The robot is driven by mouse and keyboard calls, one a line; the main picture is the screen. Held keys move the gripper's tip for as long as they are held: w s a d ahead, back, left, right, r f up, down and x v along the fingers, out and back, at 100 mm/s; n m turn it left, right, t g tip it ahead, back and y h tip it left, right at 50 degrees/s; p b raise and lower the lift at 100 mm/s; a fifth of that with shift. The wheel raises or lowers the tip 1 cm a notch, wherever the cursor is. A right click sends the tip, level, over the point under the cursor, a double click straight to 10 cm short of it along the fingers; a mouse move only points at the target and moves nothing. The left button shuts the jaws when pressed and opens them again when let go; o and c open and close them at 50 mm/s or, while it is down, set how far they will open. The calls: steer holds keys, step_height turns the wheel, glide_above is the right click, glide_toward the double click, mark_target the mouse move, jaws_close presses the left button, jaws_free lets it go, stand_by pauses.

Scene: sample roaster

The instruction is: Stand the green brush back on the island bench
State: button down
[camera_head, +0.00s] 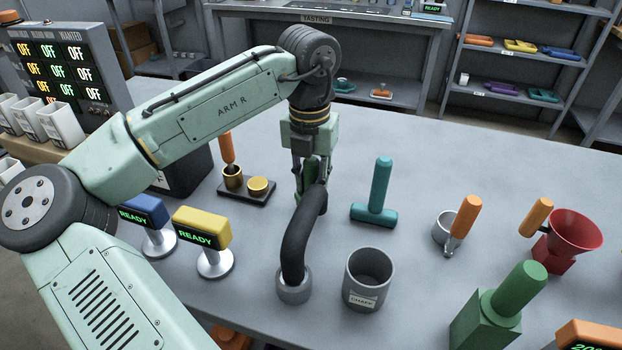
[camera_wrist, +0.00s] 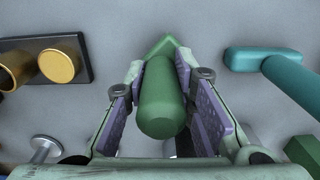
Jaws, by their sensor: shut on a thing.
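My gripper (camera_head: 310,172) points down over the middle of the island bench (camera_head: 225,278), behind a black bent hose. It is shut on the green brush (camera_head: 311,174), which is partly hidden by the fingers and the hose. In the wrist view, the brush's round green handle (camera_wrist: 161,100) sits between the purple-padded fingers (camera_wrist: 162,92), and a green pointed end shows beyond them. The brush looks roughly upright. I cannot tell whether its foot touches the bench.
The black hose (camera_head: 298,240) rises close in front of my gripper. A teal tool (camera_head: 379,190) stands to the right, and a dark tray (camera_head: 262,198) with gold cups lies to the left. A grey chaff bin (camera_head: 367,290) stands in front. Bench beyond the teal tool is clear.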

steer(key=shift+f, duration=0.2)
steer(key=c, duration=1.3)
jaws_free()
steer(key=shift+c, duration=0.2)
steer(key=shift+r, duration=0.15)
step_height(320, 180, up, 12)
steer(key=shift+a+r, duration=0.1)
